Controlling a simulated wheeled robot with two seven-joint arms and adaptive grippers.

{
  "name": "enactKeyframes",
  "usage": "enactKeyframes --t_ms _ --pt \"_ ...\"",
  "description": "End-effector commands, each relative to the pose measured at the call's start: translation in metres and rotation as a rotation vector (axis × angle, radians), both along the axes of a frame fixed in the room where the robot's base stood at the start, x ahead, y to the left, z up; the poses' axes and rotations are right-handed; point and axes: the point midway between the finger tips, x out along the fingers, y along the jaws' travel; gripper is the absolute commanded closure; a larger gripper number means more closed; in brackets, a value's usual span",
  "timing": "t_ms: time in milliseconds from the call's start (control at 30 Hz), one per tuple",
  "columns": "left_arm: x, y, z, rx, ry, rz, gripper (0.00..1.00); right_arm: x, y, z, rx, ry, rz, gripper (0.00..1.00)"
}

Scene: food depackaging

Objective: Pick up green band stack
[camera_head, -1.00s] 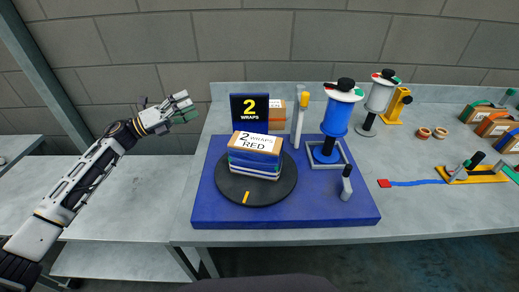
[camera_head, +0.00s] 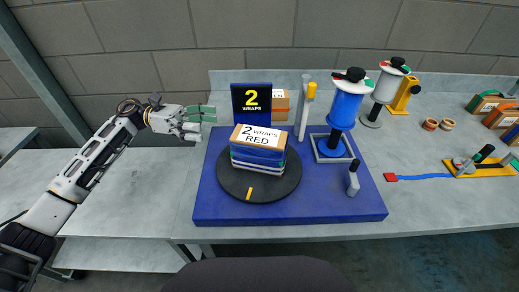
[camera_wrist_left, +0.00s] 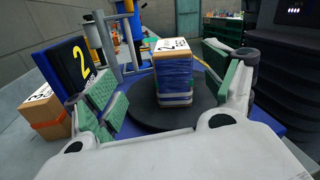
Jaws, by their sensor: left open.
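At the far right of the head view is a cardboard stack with a green band (camera_head: 483,104), close to other banded stacks. A stack labelled "2 WRAPS RED" (camera_head: 258,148), with blue wrap round it, stands on the black turntable (camera_head: 235,184). My left gripper (camera_head: 204,119) is open and empty, left of the turntable and far from the green band stack. In the left wrist view its green-padded fingers (camera_wrist_left: 168,88) stand apart, with the wrapped stack (camera_wrist_left: 173,75) seen between them. My right gripper is not in view.
The turntable sits on a blue base (camera_head: 210,210) with a "2 WRAPS" sign (camera_head: 252,104) behind it. A blue film roll (camera_head: 345,104) and a grey roll (camera_head: 388,85) stand to its right. A yellow tool (camera_head: 490,170) lies at the right. The left table (camera_head: 140,205) is clear.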

Motion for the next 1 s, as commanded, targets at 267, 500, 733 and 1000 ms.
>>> enactKeyframes --t_ms 267,500,733,1000 --pt "-0.012 0.003 -0.003 -0.028 -0.166 -0.057 0.16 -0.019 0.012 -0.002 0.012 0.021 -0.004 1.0" --pt "-0.012 0.003 -0.003 -0.032 -0.182 -0.056 0.16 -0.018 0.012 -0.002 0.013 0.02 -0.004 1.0" --pt "-0.013 0.001 -0.003 -0.032 -0.181 -0.056 0.16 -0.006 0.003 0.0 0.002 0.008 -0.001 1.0" --pt "-0.019 -0.021 -0.002 -0.031 -0.18 -0.058 0.16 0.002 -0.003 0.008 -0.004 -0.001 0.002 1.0"
